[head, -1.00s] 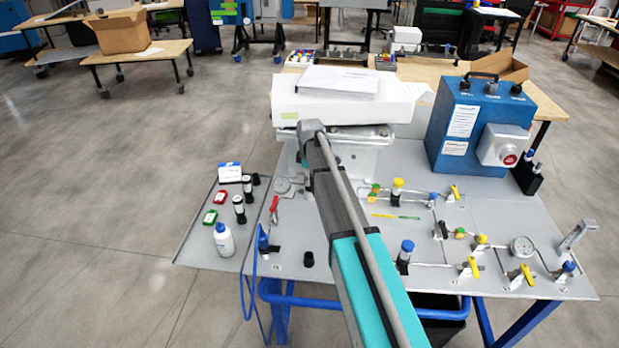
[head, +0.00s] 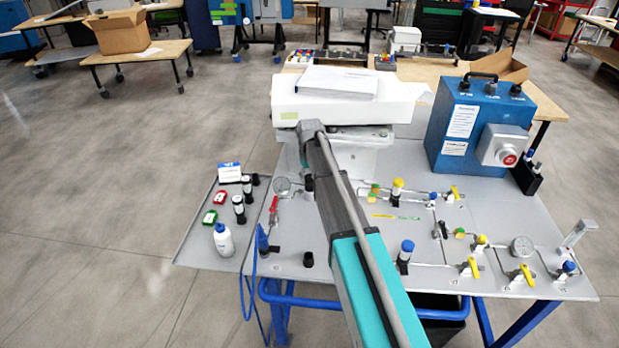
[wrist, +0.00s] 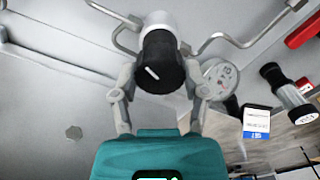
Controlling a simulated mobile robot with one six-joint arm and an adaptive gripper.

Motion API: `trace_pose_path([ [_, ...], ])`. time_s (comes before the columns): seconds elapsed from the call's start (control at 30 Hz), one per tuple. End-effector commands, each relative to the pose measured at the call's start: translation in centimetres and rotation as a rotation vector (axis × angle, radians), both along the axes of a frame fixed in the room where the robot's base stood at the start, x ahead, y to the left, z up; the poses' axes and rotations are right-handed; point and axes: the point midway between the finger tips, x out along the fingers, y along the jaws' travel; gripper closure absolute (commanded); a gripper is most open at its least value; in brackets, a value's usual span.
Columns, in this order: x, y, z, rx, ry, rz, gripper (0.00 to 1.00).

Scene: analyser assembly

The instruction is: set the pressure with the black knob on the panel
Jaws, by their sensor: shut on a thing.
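The black knob (wrist: 162,62) shows in the wrist view with a white mark on its face and a white cylindrical body (wrist: 157,22) behind it. My gripper (wrist: 160,84) has its two grey fingers on either side of the knob, shut on it. A round pressure gauge (wrist: 220,78) is just right of the knob, partly behind the right finger; its reading is too small to tell. In the head view the gauge (head: 282,185) sits at the panel's left, while my arm hides the knob and most of the gripper.
The grey panel (head: 330,262) carries pipes, yellow-handled valves and a second gauge (head: 522,246) at right. A red-handled valve (head: 273,206) stands near the left edge. A blue box (head: 470,125) and a white instrument (head: 340,103) stand behind. A white bottle (head: 223,239) stands on the left shelf.

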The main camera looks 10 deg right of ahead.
Motion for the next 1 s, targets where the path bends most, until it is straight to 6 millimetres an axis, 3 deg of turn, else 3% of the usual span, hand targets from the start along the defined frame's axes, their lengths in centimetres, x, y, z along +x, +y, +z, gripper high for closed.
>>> trace_pose_path([
  [1.0, -0.04, -0.22, -0.01, 0.001, 0.0, -0.927, 0.89],
])
